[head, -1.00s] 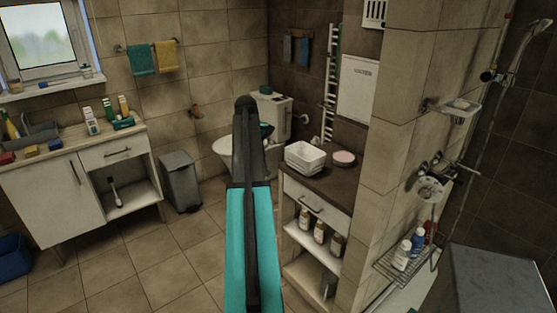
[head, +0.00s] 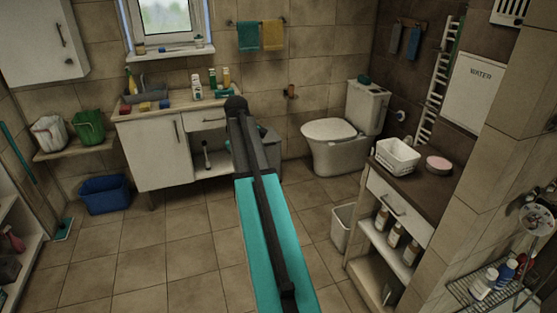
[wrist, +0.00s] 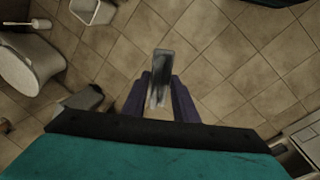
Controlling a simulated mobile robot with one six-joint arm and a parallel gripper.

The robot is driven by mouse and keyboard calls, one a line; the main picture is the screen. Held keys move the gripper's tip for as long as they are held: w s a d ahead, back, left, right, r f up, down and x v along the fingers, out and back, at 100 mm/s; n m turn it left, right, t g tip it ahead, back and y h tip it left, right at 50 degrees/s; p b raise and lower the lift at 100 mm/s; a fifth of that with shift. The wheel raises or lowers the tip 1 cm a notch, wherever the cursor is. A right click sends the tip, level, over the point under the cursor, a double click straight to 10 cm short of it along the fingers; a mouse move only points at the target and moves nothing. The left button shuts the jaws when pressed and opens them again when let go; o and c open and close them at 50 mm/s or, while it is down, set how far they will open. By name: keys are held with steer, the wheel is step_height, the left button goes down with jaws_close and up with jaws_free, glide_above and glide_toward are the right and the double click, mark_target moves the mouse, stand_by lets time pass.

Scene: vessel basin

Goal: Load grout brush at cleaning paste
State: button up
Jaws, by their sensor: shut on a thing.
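My gripper (wrist: 158,98) shows in the wrist view with its two dark fingers closed on a narrow grey thing (wrist: 160,68). It looks like the grout brush, but I cannot make out bristles. It is held above the tiled floor, apart from any surface. In the head view my teal arm hides the gripper. A pink round dish (head: 439,164) on the dark counter at the right may be the cleaning paste; its contents are too small to tell. My gripper is not near it.
A white basket (head: 397,156) stands beside the pink dish on the counter (head: 416,178). A toilet (head: 335,145) stands at the back. A cabinet (head: 155,155) with bottles on top is at the left, with a blue tub (head: 105,194) beside it. The tiled floor between is mostly clear.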

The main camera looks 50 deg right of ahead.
steer(key=w+a+f+n, duration=0.1)
steer(key=w+a+n, duration=0.1)
steer(key=a, duration=1.9)
steer(key=w+a+f+n+t, duration=0.1)
steer(key=w+a+n, duration=0.1)
steer(key=a, duration=2)
steer(key=shift+w+a+f+n, duration=0.15)
steer(key=shift+w+f+n, duration=0.25)
steer(key=shift+n, duration=0.3)
